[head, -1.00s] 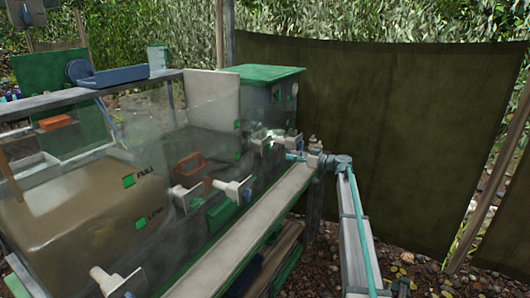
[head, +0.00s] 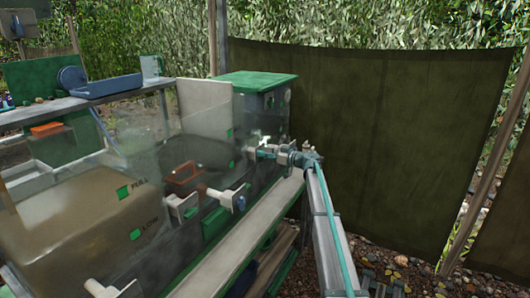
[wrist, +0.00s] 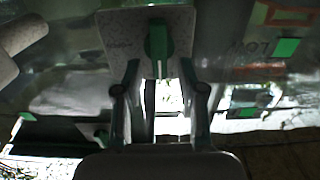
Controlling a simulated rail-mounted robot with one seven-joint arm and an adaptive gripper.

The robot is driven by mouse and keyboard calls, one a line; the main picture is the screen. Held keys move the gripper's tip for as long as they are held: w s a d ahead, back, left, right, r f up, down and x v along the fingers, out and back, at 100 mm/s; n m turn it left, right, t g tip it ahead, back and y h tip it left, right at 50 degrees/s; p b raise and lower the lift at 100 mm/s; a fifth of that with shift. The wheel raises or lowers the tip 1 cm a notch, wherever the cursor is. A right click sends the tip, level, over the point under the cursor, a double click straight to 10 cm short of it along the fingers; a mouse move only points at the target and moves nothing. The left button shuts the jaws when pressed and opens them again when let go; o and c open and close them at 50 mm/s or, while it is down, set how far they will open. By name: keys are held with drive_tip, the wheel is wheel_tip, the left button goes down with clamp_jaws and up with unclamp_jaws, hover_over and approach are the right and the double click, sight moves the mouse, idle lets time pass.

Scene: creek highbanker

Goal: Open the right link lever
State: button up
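A green lever (wrist: 158,42) stands on a pale plate (wrist: 117,30) at the top middle of the wrist view. I take it for the right link lever, at the far right end of the tank's front. In the head view its pale plate (head: 251,153) shows there, and my gripper (head: 281,154) largely hides the lever. In the wrist view my gripper (wrist: 159,72) is open, with one finger on each side of the lever's line. The lever's lower end lies at or just beyond the fingertips; contact cannot be told.
Other plates with fittings (head: 183,207) line the clear tank front. A pale ledge (head: 235,240) runs below them. A green-lidded box (head: 258,80) stands behind. A dark cloth screen (head: 370,140) closes off the back right, with gravel ground before it.

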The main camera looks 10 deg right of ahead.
drive_tip(key=shift+a, duration=0.15)
clamp_jaws()
drive_tip(key=shift+w+f+b, duration=0.1)
drive_tip(key=shift+f+b, duration=0.05)
drive_tip(key=shift+b, duration=0.2)
drive_tip(key=shift+w+d+f+m+b, duration=0.35)
drive_tip(key=shift+m+b, duration=0.5)
drive_tip(key=shift+m, duration=2.1)
drive_tip(key=shift+w+d+f+m+b, duration=0.15)
drive_tip(key=shift+f+m+b, duration=0.5)
drive_tip(key=shift+m, duration=2.25)
drive_tip(key=shift+w+d+f+m+b, duration=0.25)
drive_tip(key=shift+m+b, duration=0.75)
drive_tip(key=shift+m, duration=1.95)
